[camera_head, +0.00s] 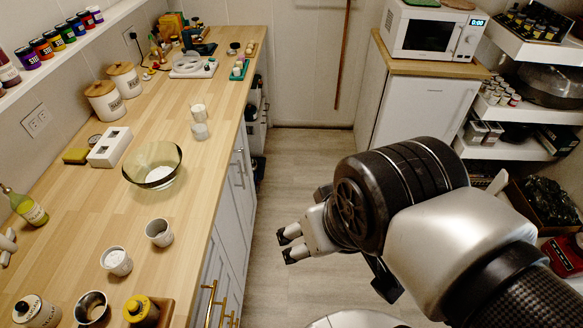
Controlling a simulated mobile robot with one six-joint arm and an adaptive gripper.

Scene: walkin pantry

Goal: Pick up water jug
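I cannot pick out a water jug for certain in this view. Several vessels stand on the wooden counter (85,215) at left: a clear glass bowl (153,167), a white cup (159,232), another white cup with pale contents (117,261), and a small clear vessel (198,112) near a white one (200,131). My gripper (286,246) hangs over the floor to the right of the counter, pointing left. Its two fingertips are apart with nothing between them. It touches nothing.
Lidded canisters (104,101), a white box (109,147), a green-yellow bottle (28,208) and a yellow-topped container (140,310) also stand on the counter. A microwave (434,33) sits on a cabinet at back right. Shelves line the right side. The aisle floor (300,165) is clear.

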